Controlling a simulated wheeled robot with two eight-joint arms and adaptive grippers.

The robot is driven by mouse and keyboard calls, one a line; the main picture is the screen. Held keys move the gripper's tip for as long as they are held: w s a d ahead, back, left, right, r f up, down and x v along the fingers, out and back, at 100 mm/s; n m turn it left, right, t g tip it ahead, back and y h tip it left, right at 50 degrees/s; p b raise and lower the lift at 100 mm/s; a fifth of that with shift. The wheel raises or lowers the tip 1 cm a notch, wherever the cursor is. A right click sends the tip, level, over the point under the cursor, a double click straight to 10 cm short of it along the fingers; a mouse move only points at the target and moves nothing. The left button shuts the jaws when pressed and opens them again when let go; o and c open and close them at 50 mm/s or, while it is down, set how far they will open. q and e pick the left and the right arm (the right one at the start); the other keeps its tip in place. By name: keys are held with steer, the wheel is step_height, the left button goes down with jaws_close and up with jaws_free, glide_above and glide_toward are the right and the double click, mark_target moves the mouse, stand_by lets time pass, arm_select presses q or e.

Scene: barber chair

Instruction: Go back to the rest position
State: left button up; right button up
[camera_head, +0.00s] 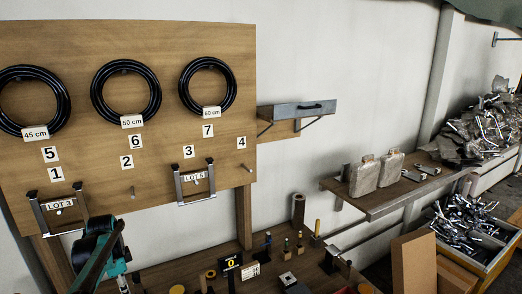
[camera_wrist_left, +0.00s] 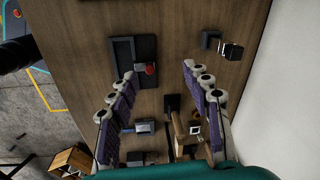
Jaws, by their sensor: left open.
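My left arm (camera_head: 98,250), black and teal, comes in at the lower left of the head view, in front of the wooden pegboard (camera_head: 150,160). In the left wrist view my left gripper (camera_wrist_left: 159,70) is open, its two purple-padded fingers wide apart above the wooden bench (camera_wrist_left: 190,20). Nothing is seen held between the fingers. A dark tray with a red knob (camera_wrist_left: 150,69) lies on the bench beyond the left finger. My right gripper is not in view.
Three black hose coils (camera_head: 126,92) hang on the board, with two metal brackets (camera_head: 195,182) below. Small tools (camera_head: 287,248) stand on the bench. A wall shelf (camera_head: 375,203) holds two grey bags (camera_head: 363,177). A scrap bin (camera_head: 480,240) stands at the right.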

arm_select(q)
steer(key=s+d+r+n+t+b, duration=0.2)
steer(key=s+d+n, duration=0.1)
steer(key=s+d, duration=0.4)
steer(key=s+d+r+n+t+b, duration=0.15)
steer(key=s+d, duration=0.25)
steer(key=d, duration=0.6)
steer(key=s+d+f+n+t+b, duration=0.2)
steer(key=s+d+f+n, duration=0.3)
steer(key=s, duration=0.7)
steer(key=d+f+b, duration=0.1)
steer(key=d+f, duration=0.1)
steer(key=d, duration=0.1)
steer(key=shift+d+f+t+h, duration=0.2)
steer(key=shift+f+t+h, duration=0.05)
steer(key=shift+t+h, duration=0.1)
